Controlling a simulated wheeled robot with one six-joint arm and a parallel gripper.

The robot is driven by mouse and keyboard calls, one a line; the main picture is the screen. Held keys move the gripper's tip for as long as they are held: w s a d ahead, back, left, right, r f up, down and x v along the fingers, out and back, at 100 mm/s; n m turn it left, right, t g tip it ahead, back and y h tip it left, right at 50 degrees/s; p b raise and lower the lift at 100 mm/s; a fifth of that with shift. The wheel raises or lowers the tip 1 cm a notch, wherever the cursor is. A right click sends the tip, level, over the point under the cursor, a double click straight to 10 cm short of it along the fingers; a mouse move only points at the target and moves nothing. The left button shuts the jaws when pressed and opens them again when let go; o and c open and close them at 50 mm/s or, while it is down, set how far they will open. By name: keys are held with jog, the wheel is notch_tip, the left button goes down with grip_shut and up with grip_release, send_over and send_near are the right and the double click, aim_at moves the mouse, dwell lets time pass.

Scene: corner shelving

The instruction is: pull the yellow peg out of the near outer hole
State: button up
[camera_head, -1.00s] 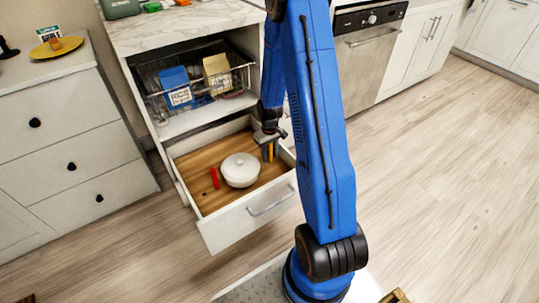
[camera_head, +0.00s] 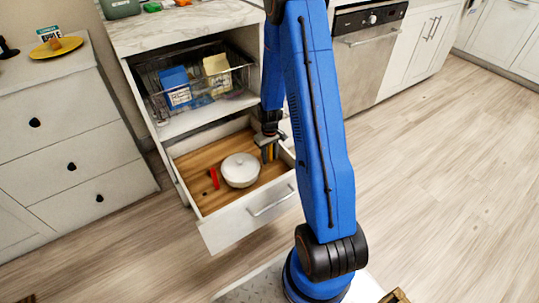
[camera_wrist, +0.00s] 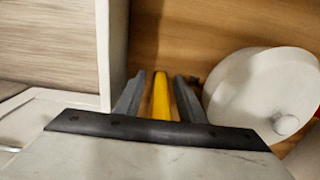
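The yellow peg (camera_wrist: 161,98) shows in the wrist view between the two grey fingers of my gripper (camera_wrist: 158,98). A narrow gap shows between the peg and each finger, so the gripper looks open around it, not closed on it. In the head view my gripper (camera_head: 269,150) is low inside the open drawer, near its right wall, with little of the peg clear there. The near outer hole and the peg's lower end are hidden, so I cannot tell how deep the peg sits.
A white lidded pot (camera_head: 240,170) stands in the wood-bottomed drawer (camera_head: 207,157), close to my gripper; it also shows in the wrist view (camera_wrist: 245,92). A red object (camera_head: 214,177) lies left of it. A wire rack (camera_head: 240,78) with boxes is on the shelf above.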

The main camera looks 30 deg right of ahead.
aim_at(270, 147)
grip_shut()
jog(key=shift+r, duration=0.15)
jog(key=shift+r, duration=2.8)
